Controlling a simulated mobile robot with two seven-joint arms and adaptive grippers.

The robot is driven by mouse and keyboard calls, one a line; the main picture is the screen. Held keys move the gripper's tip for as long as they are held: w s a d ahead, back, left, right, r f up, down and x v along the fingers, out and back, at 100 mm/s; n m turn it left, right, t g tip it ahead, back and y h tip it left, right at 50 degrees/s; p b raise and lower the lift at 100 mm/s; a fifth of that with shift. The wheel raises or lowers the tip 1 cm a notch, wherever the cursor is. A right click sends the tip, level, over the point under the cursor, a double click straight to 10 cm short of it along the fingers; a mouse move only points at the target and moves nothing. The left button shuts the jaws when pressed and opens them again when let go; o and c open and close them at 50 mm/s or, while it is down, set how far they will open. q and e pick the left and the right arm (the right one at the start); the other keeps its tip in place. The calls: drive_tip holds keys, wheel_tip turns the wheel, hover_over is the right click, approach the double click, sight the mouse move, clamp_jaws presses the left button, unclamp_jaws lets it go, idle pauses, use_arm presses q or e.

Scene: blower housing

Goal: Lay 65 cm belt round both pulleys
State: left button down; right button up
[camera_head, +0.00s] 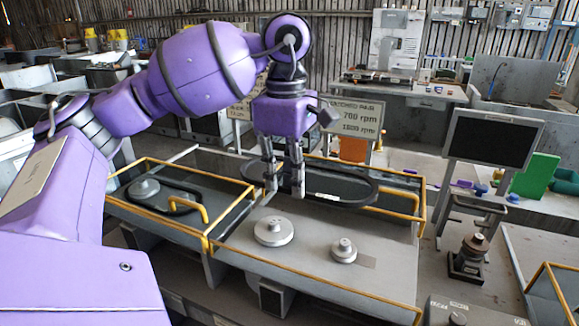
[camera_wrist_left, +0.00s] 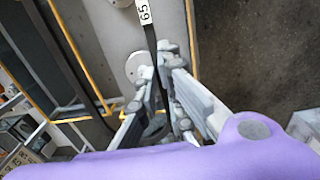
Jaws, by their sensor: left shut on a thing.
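My left gripper (camera_head: 284,194) hangs above the grey deck, its fingers pointing down and shut on a black belt (camera_head: 335,203). The belt is a wide loop held behind the pulleys and apart from them. A white "65" label shows on it in the left wrist view (camera_wrist_left: 145,12), where the strip runs down between my fingers (camera_wrist_left: 165,75). On the deck stand a larger silver pulley (camera_head: 273,232) and, to its right, a smaller one (camera_head: 343,250). Neither has a belt around it. My right gripper is not in view.
A yellow-edged tray (camera_head: 222,228) on the left holds another silver pulley (camera_head: 143,188) and another black belt (camera_head: 160,207). Yellow rails edge the deck (camera_head: 310,283). A sign (camera_head: 356,117) with rpm figures stands behind. A dark screen (camera_head: 492,138) stands at right.

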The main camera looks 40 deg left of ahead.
use_arm(q)
drive_tip(key=b, duration=0.2)
hover_over(288, 256)
wheel_tip(288, 256, down, 6)
drive_tip(key=shift+r, duration=0.1)
wheel_tip(288, 256, down, 7)
drive_tip(key=shift+s+b, duration=0.1)
drive_tip(key=shift+b, duration=1.05)
drive_tip(key=shift+f+b, duration=0.5)
drive_tip(key=shift+f, duration=0.55)
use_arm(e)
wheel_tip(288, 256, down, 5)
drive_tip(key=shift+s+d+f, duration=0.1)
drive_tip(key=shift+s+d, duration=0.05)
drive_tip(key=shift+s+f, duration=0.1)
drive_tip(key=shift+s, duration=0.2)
use_arm(q)
drive_tip(key=shift+f, duration=0.25)
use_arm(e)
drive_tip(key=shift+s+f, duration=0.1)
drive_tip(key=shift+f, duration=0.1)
use_arm(q)
drive_tip(key=shift+f+b, duration=0.45)
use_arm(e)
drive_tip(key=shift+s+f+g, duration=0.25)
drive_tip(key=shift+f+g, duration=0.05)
